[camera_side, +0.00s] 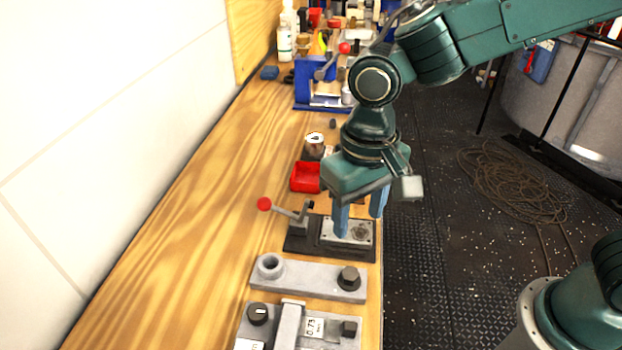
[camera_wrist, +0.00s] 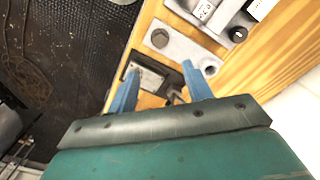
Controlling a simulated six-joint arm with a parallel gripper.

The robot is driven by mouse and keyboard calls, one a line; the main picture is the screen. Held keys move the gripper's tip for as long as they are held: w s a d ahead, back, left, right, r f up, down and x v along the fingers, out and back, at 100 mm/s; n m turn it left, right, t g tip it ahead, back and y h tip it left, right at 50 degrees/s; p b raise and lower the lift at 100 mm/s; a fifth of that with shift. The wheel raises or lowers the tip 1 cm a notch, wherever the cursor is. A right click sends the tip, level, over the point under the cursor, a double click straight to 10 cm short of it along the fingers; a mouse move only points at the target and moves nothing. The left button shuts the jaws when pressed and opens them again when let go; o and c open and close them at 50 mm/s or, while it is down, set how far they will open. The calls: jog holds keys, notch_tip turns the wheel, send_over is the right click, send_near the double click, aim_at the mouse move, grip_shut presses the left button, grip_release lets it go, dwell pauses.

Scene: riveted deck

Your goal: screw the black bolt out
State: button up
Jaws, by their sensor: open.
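A dark, near-black bolt (camera_side: 349,277) stands upright in the right end of a grey plate (camera_side: 308,280) on the bench. The plate has a round raised collar with a hole at its left end. In the wrist view the bolt head (camera_wrist: 160,38) shows above and between my fingertips, on the grey plate (camera_wrist: 185,48). My gripper (camera_side: 360,214) is open and empty, blue fingers pointing down. It hovers over a black clamp fixture (camera_side: 300,245), behind the bolt and apart from it. The fingers also show in the wrist view (camera_wrist: 160,68).
The fixture carries a red-knobbed lever (camera_side: 265,204). A grey block with a black knob (camera_side: 258,313) and label stands in front of the plate. A red bin (camera_side: 305,177), a can (camera_side: 314,146) and a blue vise (camera_side: 318,85) stand behind. The bench's left side is clear.

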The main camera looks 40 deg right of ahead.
aim_at(351, 273)
jog(key=shift+m, duration=0.3)
jog(key=shift+f, duration=0.1)
jog(key=shift+f, duration=6.8)
jog(key=shift+c, duration=0.2)
jog(key=c, duration=0.9)
